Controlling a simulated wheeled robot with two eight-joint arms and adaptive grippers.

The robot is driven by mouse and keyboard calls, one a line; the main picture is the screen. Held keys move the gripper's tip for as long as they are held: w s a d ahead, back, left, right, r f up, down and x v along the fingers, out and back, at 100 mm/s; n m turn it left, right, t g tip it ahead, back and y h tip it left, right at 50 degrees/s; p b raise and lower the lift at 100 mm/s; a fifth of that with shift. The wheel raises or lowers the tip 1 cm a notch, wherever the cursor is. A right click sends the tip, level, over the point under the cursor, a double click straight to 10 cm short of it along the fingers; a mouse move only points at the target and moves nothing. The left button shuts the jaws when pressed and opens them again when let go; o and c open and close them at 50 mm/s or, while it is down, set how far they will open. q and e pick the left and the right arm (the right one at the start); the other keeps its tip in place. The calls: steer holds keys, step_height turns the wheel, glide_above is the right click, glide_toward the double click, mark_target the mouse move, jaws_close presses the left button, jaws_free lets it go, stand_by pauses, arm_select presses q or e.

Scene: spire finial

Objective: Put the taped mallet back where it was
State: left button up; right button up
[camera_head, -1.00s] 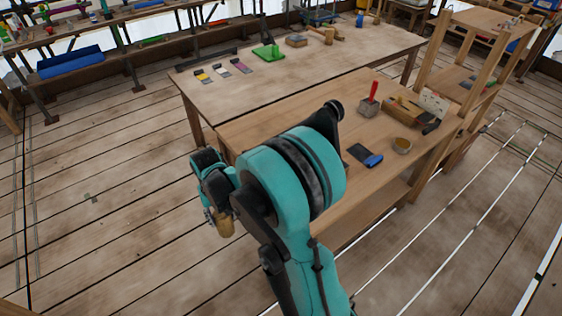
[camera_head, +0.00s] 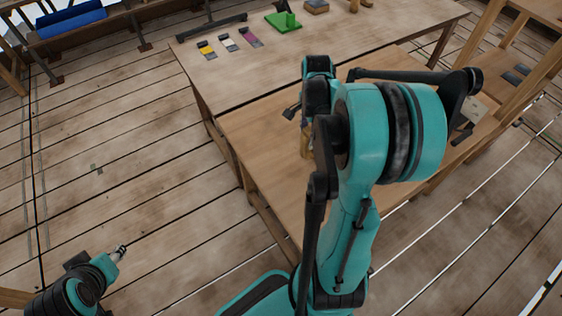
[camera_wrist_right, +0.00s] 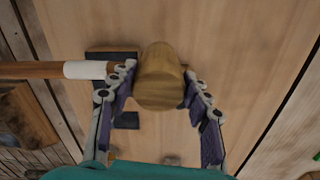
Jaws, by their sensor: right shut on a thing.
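My right gripper (camera_wrist_right: 160,72) is shut on the mallet's round wooden head (camera_wrist_right: 160,85), one finger on each side. The mallet's brown handle, with a white tape band (camera_wrist_right: 85,69), points left in the right wrist view. In the head view, a bit of the mallet head (camera_head: 305,142) shows below my right gripper (camera_head: 300,118), over the near wooden table (camera_head: 262,150). The gap between mallet and table is unclear. My left gripper (camera_head: 119,252) is at the lower left over the floor, too small to read.
My right arm hides much of the near table.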

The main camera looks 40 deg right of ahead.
steer(key=w+a+f+b, duration=0.3)
steer(key=a+f, duration=0.6)
steer(key=shift+a+f+b, duration=0.2)
steer(key=shift+f+b, duration=0.1)
steer(key=shift+f, duration=0.1)
steer(key=shift+f, duration=0.15)
steer(key=o, duration=1.5)
steer(key=shift+o, duration=0.2)
